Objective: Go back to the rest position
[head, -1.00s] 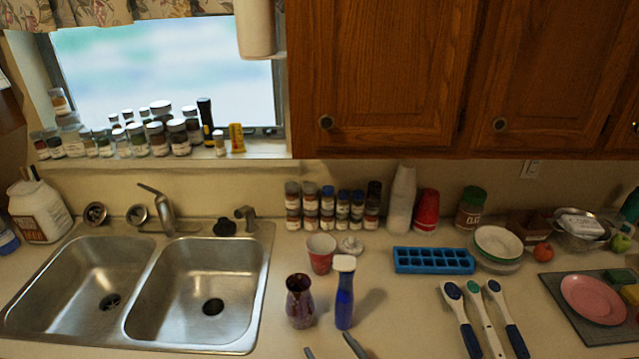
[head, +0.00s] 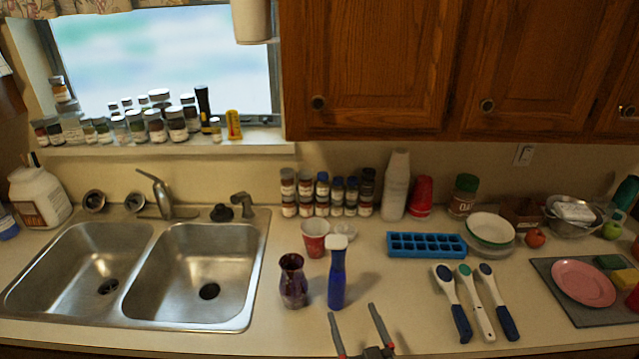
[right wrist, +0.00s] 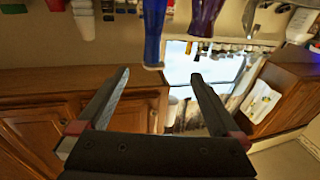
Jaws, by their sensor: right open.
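My right gripper (head: 352,311) is open and empty, at the front edge of the counter in the head view. Its fingertips are just in front of the blue bottle with a white top (head: 337,278), apart from it. In the right wrist view the two fingers of my right gripper (right wrist: 161,75) are spread with nothing between them. The blue bottle also shows at the top of the right wrist view (right wrist: 154,32). A purple vase (head: 293,282) stands just left of the bottle. My left gripper is not in view.
A double steel sink (head: 205,275) lies left. A red cup (head: 315,240) stands behind the vase. A pink plate (head: 583,283) lies far right. Counter between bottle and brushes is clear.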

